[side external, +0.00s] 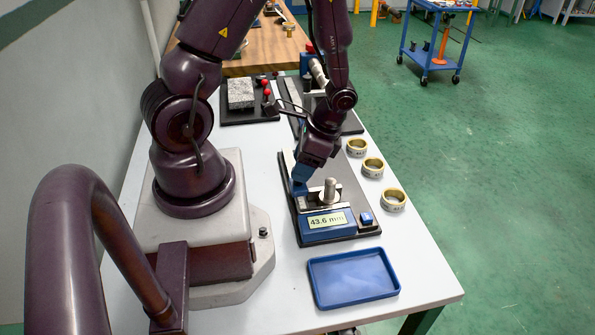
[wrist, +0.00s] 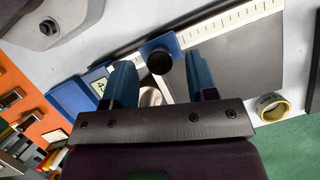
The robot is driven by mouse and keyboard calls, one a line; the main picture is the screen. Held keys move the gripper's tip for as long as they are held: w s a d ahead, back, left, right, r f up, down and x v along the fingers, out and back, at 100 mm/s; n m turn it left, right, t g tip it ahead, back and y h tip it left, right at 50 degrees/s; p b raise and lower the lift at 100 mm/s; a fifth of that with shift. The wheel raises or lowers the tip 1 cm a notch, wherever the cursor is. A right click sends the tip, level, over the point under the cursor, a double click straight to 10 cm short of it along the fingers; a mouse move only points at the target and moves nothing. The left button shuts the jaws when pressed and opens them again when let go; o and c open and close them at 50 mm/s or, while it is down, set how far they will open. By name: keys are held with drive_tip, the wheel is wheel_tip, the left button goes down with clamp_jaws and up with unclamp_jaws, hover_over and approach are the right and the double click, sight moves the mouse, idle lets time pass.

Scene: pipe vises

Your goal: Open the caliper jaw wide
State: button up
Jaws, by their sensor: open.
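The caliper lies on a dark base plate on the white table. Its blue display block (side external: 325,225) reads 43.6 mm, and an upright metal post (side external: 329,190) stands beside it. In the wrist view, a blue slider with a black round knob (wrist: 160,61) sits on the white graduated scale (wrist: 232,22). My gripper (side external: 301,174) is low over the scale side of the caliper. In the wrist view my gripper (wrist: 161,78) is open, with the knob between its two blue fingers. Contact with the knob cannot be told. My arm hides part of the caliper in the side view.
Three brass-coloured rings (side external: 372,166) stand along the table's right side; one ring (wrist: 273,106) shows in the wrist view. An empty blue tray (side external: 352,278) lies in front. A granite block (side external: 241,94) and red knobs (side external: 267,92) are behind my gripper.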

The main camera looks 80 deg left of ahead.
drive_tip(key=shift+x, duration=1.45)
drive_tip(key=shift+c, duration=0.2)
clamp_jaws()
drive_tip(key=a, duration=0.6)
drive_tip(key=shift+a, duration=0.35)
drive_tip(key=shift+o, duration=0.2)
unclamp_jaws()
drive_tip(key=shift+w+r, duration=0.1)
drive_tip(key=shift+r, duration=0.05)
drive_tip(key=v, duration=1.2)
drive_tip(key=shift+r, duration=0.35)
